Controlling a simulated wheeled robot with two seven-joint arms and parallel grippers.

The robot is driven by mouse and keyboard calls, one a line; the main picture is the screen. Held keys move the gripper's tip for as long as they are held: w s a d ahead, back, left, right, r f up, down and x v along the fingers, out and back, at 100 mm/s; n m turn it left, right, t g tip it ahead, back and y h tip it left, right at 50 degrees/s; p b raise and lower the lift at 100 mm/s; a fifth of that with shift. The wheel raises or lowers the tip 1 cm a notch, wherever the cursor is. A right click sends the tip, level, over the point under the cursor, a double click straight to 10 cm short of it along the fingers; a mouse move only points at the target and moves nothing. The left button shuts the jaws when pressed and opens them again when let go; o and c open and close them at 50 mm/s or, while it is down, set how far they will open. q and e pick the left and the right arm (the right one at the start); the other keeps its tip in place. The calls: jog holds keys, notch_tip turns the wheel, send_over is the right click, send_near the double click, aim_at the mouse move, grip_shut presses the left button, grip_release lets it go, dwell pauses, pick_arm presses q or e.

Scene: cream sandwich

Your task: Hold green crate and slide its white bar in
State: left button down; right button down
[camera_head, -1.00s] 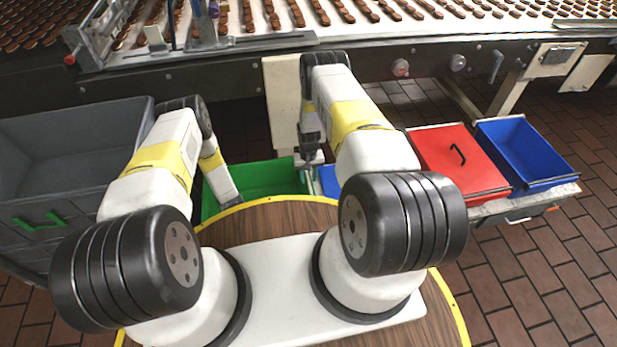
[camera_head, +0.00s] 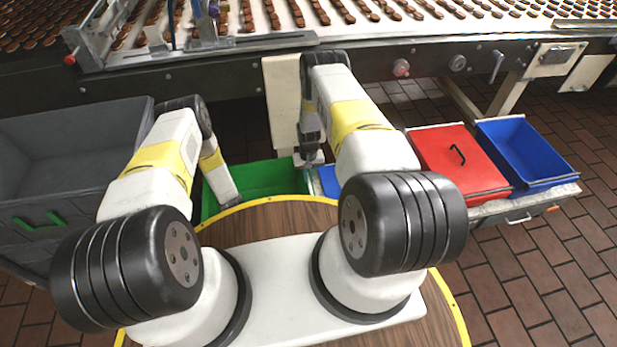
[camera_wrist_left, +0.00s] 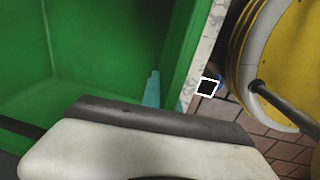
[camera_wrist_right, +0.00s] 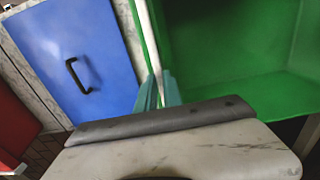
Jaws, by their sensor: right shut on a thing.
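The green crate (camera_head: 270,176) stands open beyond the round wooden table in the head view. Its inside also shows in the left wrist view (camera_wrist_left: 90,60) and the right wrist view (camera_wrist_right: 240,50). The thin white bar (camera_wrist_right: 146,35) runs along the crate's rim in the right wrist view. My right gripper (camera_wrist_right: 160,90) is shut on the white bar, its teal fingers on either side. My left gripper (camera_wrist_left: 154,88) is at the crate's opposite side.
A red crate (camera_head: 458,160) and another blue crate (camera_head: 525,150) stand at the right. A grey bin (camera_head: 70,140) is at the left. The conveyor (camera_head: 220,75) crosses behind.

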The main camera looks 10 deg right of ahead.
jog(key=shift+a, duration=0.1)
dwell(0.7)
jog(key=a, duration=0.8)
jog(key=shift+a, duration=0.15)
pick_arm(q)
jog(key=shift+d, duration=0.1)
pick_arm(e)
jog(key=c, duration=1.5)
grip_release()
jog(key=shift+r, duration=0.1)
notch_tip(320, 180, up, 12)
jog(key=shift+f, duration=0.1)
